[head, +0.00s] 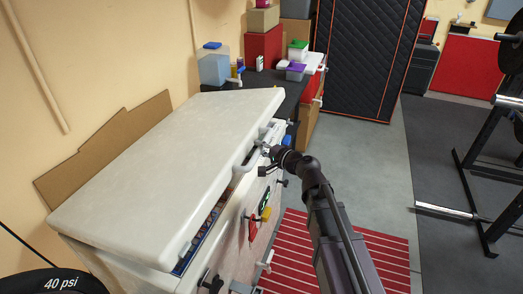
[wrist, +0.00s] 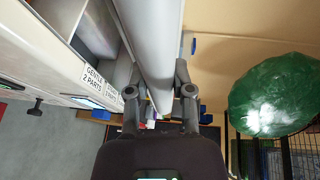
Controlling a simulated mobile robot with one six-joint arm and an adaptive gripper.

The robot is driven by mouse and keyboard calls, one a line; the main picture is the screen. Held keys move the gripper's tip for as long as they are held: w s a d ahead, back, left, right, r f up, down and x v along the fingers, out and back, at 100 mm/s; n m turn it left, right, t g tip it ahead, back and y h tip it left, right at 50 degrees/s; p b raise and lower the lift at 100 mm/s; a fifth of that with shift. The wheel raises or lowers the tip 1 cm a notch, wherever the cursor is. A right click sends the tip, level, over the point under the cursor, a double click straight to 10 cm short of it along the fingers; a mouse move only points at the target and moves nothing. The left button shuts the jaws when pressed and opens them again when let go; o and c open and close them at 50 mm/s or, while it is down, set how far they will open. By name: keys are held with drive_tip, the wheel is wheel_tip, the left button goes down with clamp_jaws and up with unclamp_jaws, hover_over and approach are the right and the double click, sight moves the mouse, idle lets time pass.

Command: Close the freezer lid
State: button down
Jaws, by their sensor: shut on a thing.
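The white freezer lid (head: 165,165) sits slightly raised and tilted on the chest freezer (head: 235,235), with a narrow dark gap along its front edge. A light handle (head: 243,163) curves from that edge. My gripper (head: 264,150) is at the lid's front edge near its far corner. In the wrist view the fingers of my gripper (wrist: 158,80) stand on both sides of the pale lid edge (wrist: 155,35) and are shut on it. The exact contact is partly hidden. The freezer's open inside (wrist: 95,35) shows beside the lid.
A dark counter (head: 275,82) with boxes and tubs stands behind the freezer. A cardboard sheet (head: 105,145) leans on the wall. A red striped mat (head: 380,250) lies in front. A rack with a barbell (head: 447,211) stands at right. Grey floor (head: 375,160) between is clear.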

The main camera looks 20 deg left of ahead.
wheel_tip(320, 180, down, 12)
drive_tip(key=d+y+b, duration=0.1)
drive_tip(key=y+b, duration=0.1)
drive_tip(key=b, duration=1.2)
drive_tip(key=shift+s+d+r+m+t, duration=0.2)
drive_tip(key=shift+d+m+t, duration=0.1)
drive_tip(key=shift+m+t, duration=0.1)
drive_tip(key=shift+c, duration=2.4)
unclamp_jaws()
